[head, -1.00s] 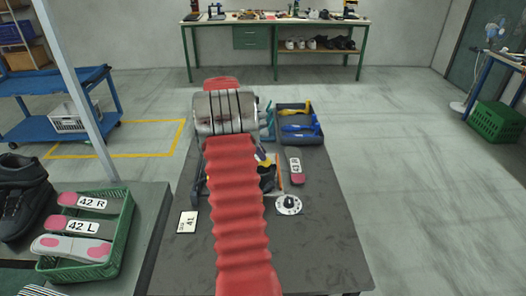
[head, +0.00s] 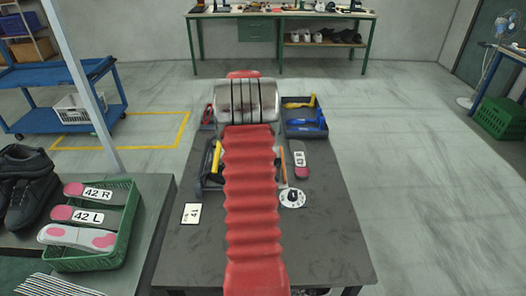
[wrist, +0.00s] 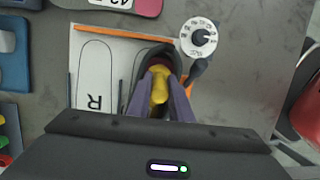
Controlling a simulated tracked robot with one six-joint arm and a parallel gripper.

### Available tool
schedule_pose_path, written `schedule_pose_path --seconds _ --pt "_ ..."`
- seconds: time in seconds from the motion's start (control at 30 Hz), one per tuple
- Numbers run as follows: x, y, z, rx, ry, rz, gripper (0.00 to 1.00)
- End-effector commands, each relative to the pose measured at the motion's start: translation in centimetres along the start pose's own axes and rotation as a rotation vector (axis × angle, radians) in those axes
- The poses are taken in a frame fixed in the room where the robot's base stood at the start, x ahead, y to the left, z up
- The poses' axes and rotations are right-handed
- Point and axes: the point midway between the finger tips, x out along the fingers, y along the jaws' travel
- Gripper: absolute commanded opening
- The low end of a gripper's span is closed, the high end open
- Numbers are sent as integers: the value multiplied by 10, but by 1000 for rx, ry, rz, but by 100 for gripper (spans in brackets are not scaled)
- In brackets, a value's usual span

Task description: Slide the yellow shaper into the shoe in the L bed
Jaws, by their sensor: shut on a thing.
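In the wrist view my gripper (wrist: 159,92) is shut on the yellow shaper (wrist: 159,82). The shaper lies between its two grey-purple fingers, over the dark opening of a shoe (wrist: 165,52). The fingers hide part of the shoe, and I cannot tell how deep the shaper sits. The shoe lies on a white board beside the bare bed marked R (wrist: 94,85); no L mark shows. In the head view my red arm hides the gripper. A yellow part (head: 216,158) shows left of the arm; I cannot tell whether it is the held shaper.
A white dial (wrist: 199,37) stands close to the shoe, beside an orange strip (wrist: 120,32). An insole (head: 301,160) lies right of the arm. A dark tray (head: 306,128) holds blue and yellow tools. A green basket (head: 122,235) of insoles is at left. The front right table is clear.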

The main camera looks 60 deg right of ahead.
Motion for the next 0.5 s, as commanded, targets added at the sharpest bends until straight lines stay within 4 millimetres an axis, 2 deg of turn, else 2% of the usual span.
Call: schedule_pose_path --seconds 0.5 --pt "24 1 -5 1 151 23 0"
